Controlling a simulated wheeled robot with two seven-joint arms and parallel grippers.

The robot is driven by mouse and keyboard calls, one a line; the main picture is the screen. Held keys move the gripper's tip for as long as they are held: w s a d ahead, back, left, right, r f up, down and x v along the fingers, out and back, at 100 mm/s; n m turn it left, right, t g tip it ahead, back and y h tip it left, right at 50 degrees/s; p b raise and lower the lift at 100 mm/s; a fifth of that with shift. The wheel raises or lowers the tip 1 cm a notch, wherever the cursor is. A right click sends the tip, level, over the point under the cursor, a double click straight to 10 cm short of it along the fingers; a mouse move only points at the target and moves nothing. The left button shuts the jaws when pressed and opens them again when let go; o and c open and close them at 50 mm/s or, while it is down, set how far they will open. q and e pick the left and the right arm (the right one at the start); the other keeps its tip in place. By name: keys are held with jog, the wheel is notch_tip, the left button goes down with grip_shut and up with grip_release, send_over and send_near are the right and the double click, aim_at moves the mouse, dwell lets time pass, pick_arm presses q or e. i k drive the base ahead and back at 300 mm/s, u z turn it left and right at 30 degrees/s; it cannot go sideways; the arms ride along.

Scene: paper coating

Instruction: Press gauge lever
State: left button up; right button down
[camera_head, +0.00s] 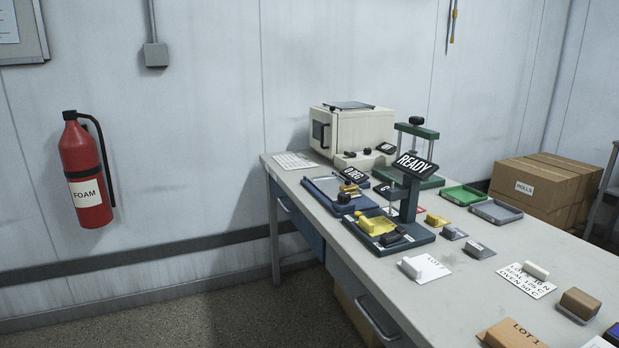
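A yellow piece (376,226) lies on the base. A small black part (392,238) beside it may be the lever; it is too small to be sure. Another small black sign (384,190) stands just behind. Neither of my grippers shows in the head view, and nothing is seen touching the gauge.
A blue tray device (318,195) reads "0 DEG". Behind are a cream oven (365,130) and a green press (418,130). Green (463,194) and grey (496,211) trays, cards and small blocks cover the grey table (452,290). Boxes (545,187) stand beyond; a fire extinguisher (85,170) hangs left.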

aim_at(400, 231)
jog(key=z, duration=0.25)
jog(key=k, duration=0.65)
jog(key=z, duration=0.6)
jog(key=k, duration=0.65)
jog(key=u, duration=0.5)
jog(key=i, duration=0.65)
jog(key=u, duration=0.65)
jog(key=i, duration=0.95)
jog(key=z, duration=0.3)
